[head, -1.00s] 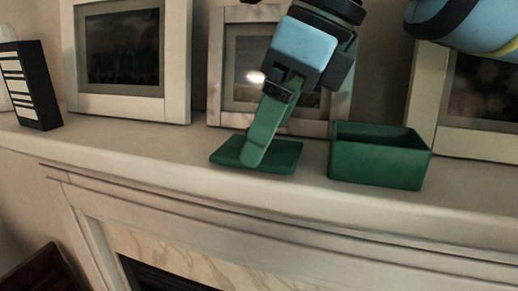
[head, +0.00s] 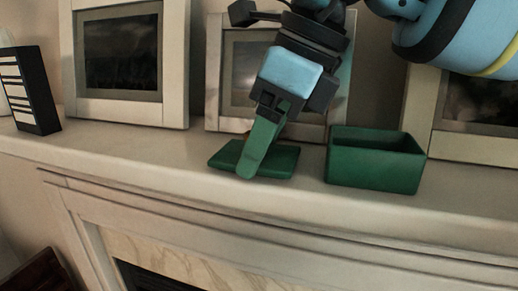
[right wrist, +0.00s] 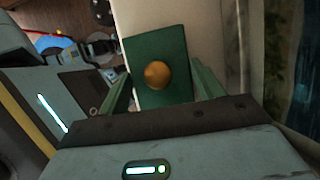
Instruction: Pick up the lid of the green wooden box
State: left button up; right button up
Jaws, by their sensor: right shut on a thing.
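The green lid (head: 282,160) lies flat on the mantel shelf, to the left of the green wooden box (head: 375,174). The box stands upright with its top open. My right gripper (head: 250,170) comes down from above onto the lid. Its green fingers cover part of the lid in the head view. In the right wrist view, the lid (right wrist: 143,48) shows a round golden knob (right wrist: 157,75) between the fingers of my right gripper (right wrist: 161,70). The gripper is shut on the lid; the exact contact is hard to see. My left gripper is out of view.
Framed pictures lean on the wall behind the shelf, one on the left (head: 130,111), one behind my right gripper and one at the right. A black-and-white block (head: 37,92) stands at the far left. The shelf's front edge is close to the lid.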

jog(key=shift+r, duration=0.15)
notch_tip(320, 180, up, 10)
jog(key=shift+f, duration=0.15)
dwell(0.3)
